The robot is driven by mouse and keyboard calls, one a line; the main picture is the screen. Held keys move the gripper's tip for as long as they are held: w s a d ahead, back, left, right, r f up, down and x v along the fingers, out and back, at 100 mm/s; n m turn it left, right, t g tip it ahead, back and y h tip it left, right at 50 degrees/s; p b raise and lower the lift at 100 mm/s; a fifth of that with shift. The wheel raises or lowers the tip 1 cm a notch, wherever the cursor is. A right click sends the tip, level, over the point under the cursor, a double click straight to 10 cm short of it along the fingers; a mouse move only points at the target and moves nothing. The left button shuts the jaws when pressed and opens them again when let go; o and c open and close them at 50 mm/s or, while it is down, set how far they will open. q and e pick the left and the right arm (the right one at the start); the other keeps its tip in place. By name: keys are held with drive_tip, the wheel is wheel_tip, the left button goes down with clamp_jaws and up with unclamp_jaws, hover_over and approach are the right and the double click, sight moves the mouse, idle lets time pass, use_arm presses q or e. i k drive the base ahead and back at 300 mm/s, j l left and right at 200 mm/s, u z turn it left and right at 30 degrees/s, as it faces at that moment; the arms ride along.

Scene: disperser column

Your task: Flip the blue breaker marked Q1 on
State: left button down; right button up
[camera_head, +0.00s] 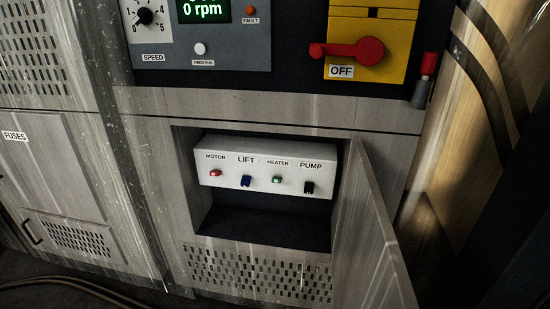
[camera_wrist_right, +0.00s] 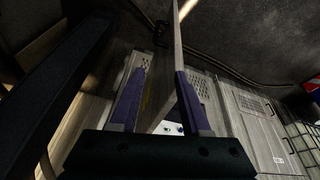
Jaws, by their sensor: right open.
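A blue switch (camera_head: 246,181) sits on a white switch box (camera_head: 262,164) inside an open recess in the head view. The label above it reads LIFT; I see no Q1 mark. Its lever appears to hang down. My right gripper (camera_wrist_right: 161,80) shows in the right wrist view with its two purple-sided fingers apart and nothing held between them. Beyond the fingers, a small part of the white box (camera_wrist_right: 172,128) shows low between them, at a distance. Neither gripper is in the head view.
Red MOTOR (camera_head: 215,173), green HEATER (camera_head: 277,180) and black PUMP (camera_head: 309,187) switches flank the blue one. An open door (camera_head: 372,225) stands out at the recess's right. Above are a red OFF handle (camera_head: 355,51) and a speed panel (camera_head: 200,50).

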sight(245, 182)
drive_tip(key=i+j+z, duration=0.75)
drive_tip(key=j, duration=0.15)
drive_tip(key=i+j+z, duration=0.35)
drive_tip(key=j+z, duration=0.2)
drive_tip(key=j, duration=0.2)
